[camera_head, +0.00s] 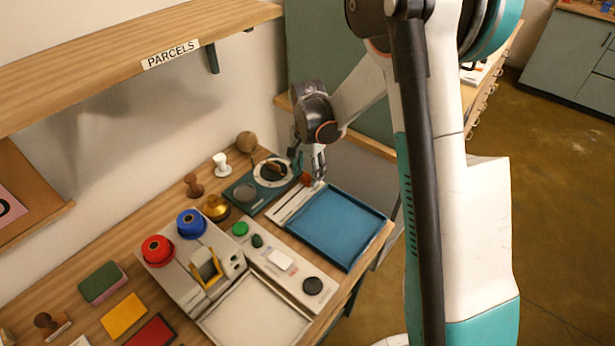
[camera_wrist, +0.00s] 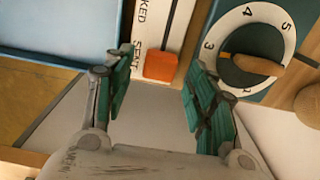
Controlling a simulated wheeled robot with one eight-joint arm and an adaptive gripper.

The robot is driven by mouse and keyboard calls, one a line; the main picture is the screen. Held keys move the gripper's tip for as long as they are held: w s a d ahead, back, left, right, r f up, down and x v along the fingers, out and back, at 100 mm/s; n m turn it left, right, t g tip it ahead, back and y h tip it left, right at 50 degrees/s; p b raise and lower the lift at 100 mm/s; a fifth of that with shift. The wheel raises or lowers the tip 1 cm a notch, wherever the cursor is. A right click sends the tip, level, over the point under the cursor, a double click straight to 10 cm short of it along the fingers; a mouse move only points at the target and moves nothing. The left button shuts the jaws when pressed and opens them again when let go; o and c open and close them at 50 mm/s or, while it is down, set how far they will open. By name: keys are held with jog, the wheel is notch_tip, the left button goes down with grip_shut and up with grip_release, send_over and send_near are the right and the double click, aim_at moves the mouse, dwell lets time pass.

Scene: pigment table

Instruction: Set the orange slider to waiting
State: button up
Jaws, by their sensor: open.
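The orange slider (camera_wrist: 160,66) is a small block at the near end of a dark slot in a white strip (camera_wrist: 182,22), beside the printed word SENT. Part of another word, ending in KED, shows farther along the strip; no "waiting" label is readable. In the head view the slider (camera_head: 305,179) sits at the far end of the white strip (camera_head: 288,204). My gripper (camera_wrist: 160,60) is open, with its green-padded fingers on either side of the slider in the wrist picture. No contact is visible. The gripper (camera_head: 318,172) also shows at the strip's far end in the head view.
A blue tray (camera_head: 337,222) lies right beside the strip. A dial with numbers (camera_wrist: 246,60) and a wooden pointer lies on the other side, close to my right finger. A round wooden ball (camera_head: 246,141) stands behind. Red and blue knobs (camera_head: 190,222) and a panel of buttons stand nearer.

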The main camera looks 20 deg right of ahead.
jog(key=shift+f, duration=0.7)
grip_shut()
jog(key=s+a, duration=0.2)
jog(key=a, duration=0.1)
jog(key=s+a, duration=0.3)
jog(key=a, duration=0.1)
jog(key=s+a, duration=0.2)
jog(key=a, duration=0.2)
jog(key=shift+s+b, duration=0.2)
jog(key=shift+b, duration=0.15)
grip_release()
jog(key=shift+a, duration=0.15)
